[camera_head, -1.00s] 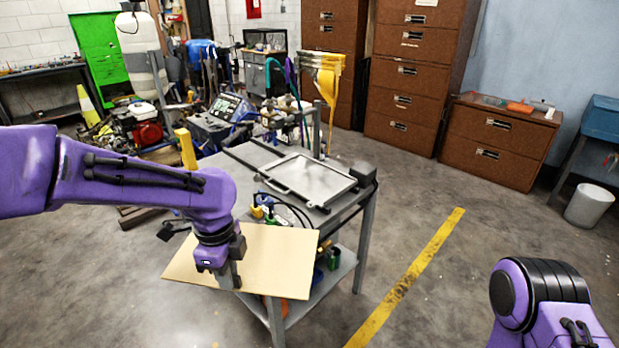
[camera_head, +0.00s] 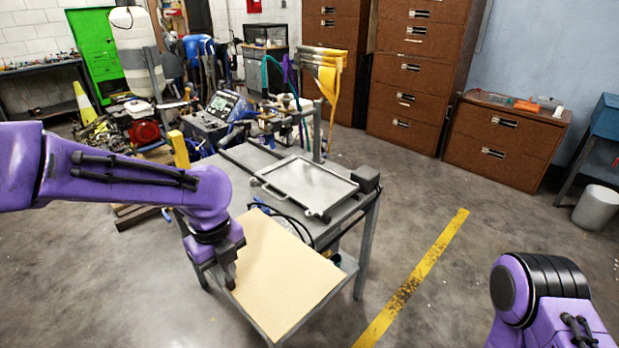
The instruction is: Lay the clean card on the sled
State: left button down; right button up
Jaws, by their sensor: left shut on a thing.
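The clean card (camera_head: 283,270) is a flat tan sheet. The sled (camera_head: 310,185) seems to be the grey framed plate with a handle-like bar, lying on the metal table beyond the card. Its top looks bare. The card is apart from it, nearer to me and lower in the picture. My right arm shows at the lower right, but its gripper is out of view.
The metal table (camera_head: 368,215) has a dark block (camera_head: 367,178) at its right corner and a post behind the sled. Dark cables (camera_head: 285,217) lie between card and sled. Machines crowd the back left. Floor is clear at right, around the yellow line (camera_head: 420,275).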

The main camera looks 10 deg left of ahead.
aim_at(308, 182)
jog(key=i, duration=1.25)
